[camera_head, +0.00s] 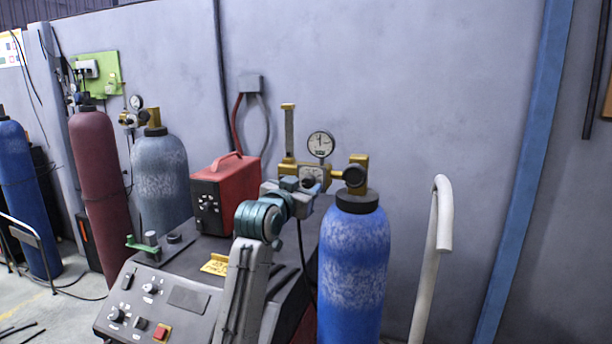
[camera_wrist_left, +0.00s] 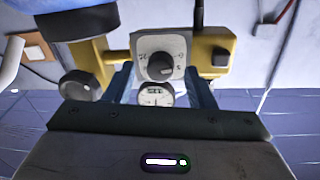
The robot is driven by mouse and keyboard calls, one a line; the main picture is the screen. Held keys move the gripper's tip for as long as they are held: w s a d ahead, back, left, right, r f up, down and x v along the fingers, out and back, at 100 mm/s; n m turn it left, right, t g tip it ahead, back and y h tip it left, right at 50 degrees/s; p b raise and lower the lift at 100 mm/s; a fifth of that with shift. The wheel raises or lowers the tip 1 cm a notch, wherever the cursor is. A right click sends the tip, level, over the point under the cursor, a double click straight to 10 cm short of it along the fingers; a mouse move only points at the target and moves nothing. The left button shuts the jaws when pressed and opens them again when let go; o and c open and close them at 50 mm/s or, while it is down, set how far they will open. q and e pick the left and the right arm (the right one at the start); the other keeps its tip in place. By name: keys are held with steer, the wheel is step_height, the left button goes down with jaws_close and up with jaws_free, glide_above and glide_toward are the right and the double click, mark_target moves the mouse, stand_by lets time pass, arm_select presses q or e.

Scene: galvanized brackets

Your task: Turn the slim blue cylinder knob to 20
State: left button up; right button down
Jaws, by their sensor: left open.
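The blue cylinder (camera_head: 354,265) stands upright at centre right, with a brass regulator (camera_head: 357,176) on top. A dial plate with a dark knob (camera_head: 313,175) sits at its left part. In the left wrist view the black knob (camera_wrist_left: 160,67) is in front of a pale square plate (camera_wrist_left: 150,43); its marks are too small to read. My left gripper (camera_head: 298,190) is just in front of the regulator, open. In the wrist view its blue fingers stand either side of the knob, apart from it as far as I can tell. My right gripper is out of view.
A round gauge (camera_head: 320,143) rises above the dial. A red box (camera_head: 225,190) stands on a grey control console (camera_head: 185,300) to the left. A white curved handle (camera_head: 432,255) is right of the cylinder. Other cylinders, including a maroon one (camera_head: 98,185), stand further left.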

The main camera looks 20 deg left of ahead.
arm_select(q)
steer(key=shift+w, duration=0.95)
steer(key=c, duration=1)
steer(key=shift+o, duration=0.2)
